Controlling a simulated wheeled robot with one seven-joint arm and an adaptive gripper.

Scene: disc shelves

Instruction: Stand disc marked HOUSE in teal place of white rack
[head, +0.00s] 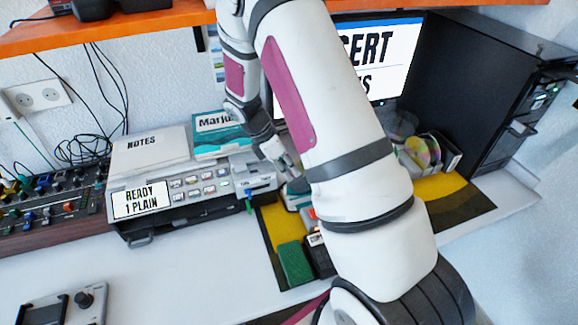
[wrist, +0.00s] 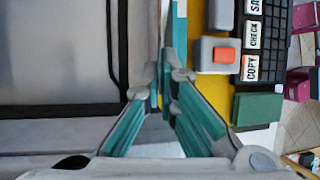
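My gripper (head: 275,158) points down beside the right end of a grey machine, partly hidden by my arm. In the wrist view its two teal-padded fingers (wrist: 165,78) converge, with their tips close together. A thin teal and white strip (wrist: 179,25) lies at or just beyond the tips; I cannot tell whether they grip it. Several shiny discs (head: 426,152) stand on edge in a holder at the right, partly behind my arm. Their markings are unreadable, so I cannot identify the HOUSE disc. I cannot make out the white rack's teal place.
The grey machine (head: 190,195) carries a NOTES box (head: 150,150) and a teal-and-white box (head: 222,140). A red-orange button (wrist: 224,55), a keypad (wrist: 262,45) and a green block (head: 295,263) lie close by. A monitor (head: 385,45) and black tower (head: 470,80) stand behind.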

